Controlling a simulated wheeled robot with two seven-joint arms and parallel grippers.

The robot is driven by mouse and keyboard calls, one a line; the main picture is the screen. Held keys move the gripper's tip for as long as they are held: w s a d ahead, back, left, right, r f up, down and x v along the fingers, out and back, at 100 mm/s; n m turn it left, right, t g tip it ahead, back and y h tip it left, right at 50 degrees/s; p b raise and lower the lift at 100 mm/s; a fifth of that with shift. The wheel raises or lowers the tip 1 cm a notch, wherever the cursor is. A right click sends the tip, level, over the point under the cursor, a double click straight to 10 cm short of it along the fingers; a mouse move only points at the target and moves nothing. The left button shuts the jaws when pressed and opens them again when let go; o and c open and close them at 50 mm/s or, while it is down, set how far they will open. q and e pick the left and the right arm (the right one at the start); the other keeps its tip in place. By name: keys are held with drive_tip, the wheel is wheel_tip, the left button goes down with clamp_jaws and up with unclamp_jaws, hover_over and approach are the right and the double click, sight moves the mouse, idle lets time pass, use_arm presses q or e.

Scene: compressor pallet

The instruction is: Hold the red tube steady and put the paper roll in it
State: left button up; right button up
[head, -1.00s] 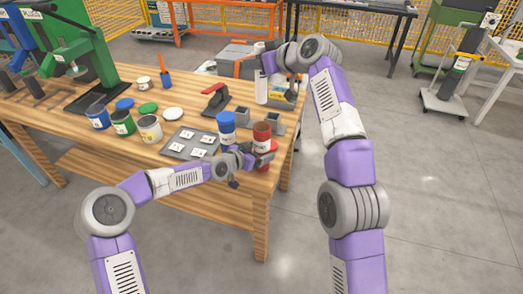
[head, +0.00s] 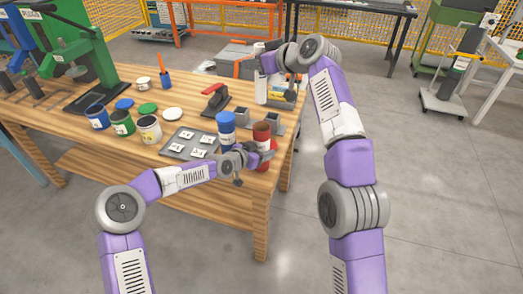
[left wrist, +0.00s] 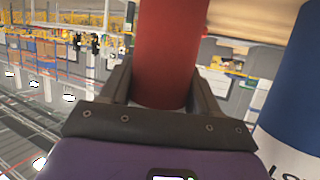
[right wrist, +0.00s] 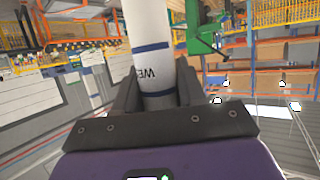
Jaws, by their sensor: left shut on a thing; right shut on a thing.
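The red tube (head: 261,132) stands upright near the right front corner of the wooden workbench, its open top showing. My left gripper (head: 262,152) is shut around the tube; the left wrist view shows the red tube (left wrist: 170,55) between its fingers (left wrist: 158,98). The paper roll (head: 261,90), white with blue bands, is upright in my right gripper (head: 264,62), farther back and above the red tube, apart from it. In the right wrist view the roll (right wrist: 150,60) sits between the shut fingers (right wrist: 157,98). The roll's top is partly hidden by the gripper in the head view.
A blue-topped tube (head: 226,122) stands just left of the red tube. A grey plate with white labels (head: 190,143), open grey boxes (head: 273,122) and a red-handled tool (head: 215,98) are close by. Paint cans (head: 149,129) stand farther left.

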sight(258, 102)
drive_tip(key=shift+f, duration=6.45)
drive_tip(key=o, duration=1.1)
drive_tip(key=shift+o, duration=0.2)
drive_tip(key=v, duration=1.2)
use_arm(q)
drive_tip(key=o, duration=1.1)
drive_tip(key=shift+o, duration=0.2)
